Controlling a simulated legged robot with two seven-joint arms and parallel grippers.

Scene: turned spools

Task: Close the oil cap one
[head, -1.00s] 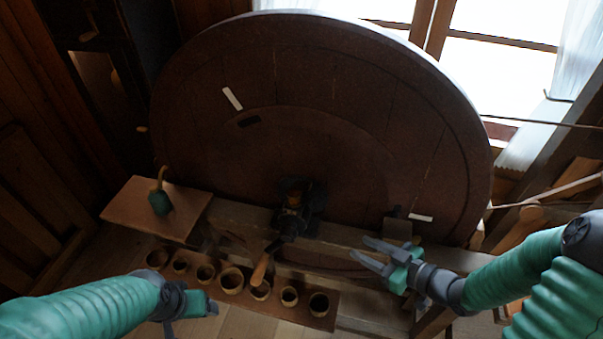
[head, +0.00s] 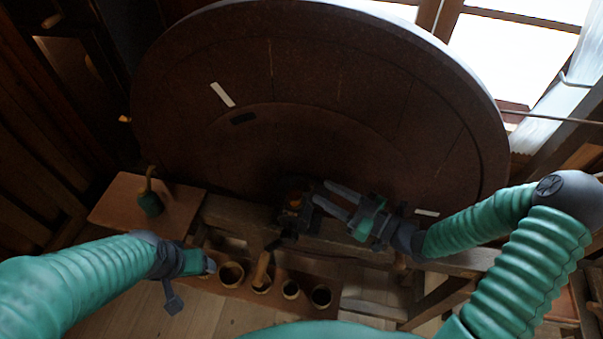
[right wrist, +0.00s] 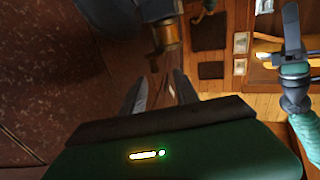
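A dark bearing block (head: 290,212) with a small orange-brown top (head: 296,203) sits in front of the big wheel's centre. I cannot make out the oil cap clearly or tell whether it is open. My right gripper (head: 321,192) is open and empty, its fingertips just right of the block. In the right wrist view, its fingers (right wrist: 159,94) stand apart, with a dark part with a brass-coloured band (right wrist: 168,35) beyond them. My left gripper (head: 208,265) is low at the left, over the cup row, away from the block; its fingers are not clear.
A large brown wheel (head: 330,90) fills the back. A green oil can (head: 150,203) with a curved spout stands on a wooden board (head: 185,203) at the left. Several round cups, one of them here (head: 321,296), stand in a row below the beam. A wooden handle (head: 262,268) hangs below the block.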

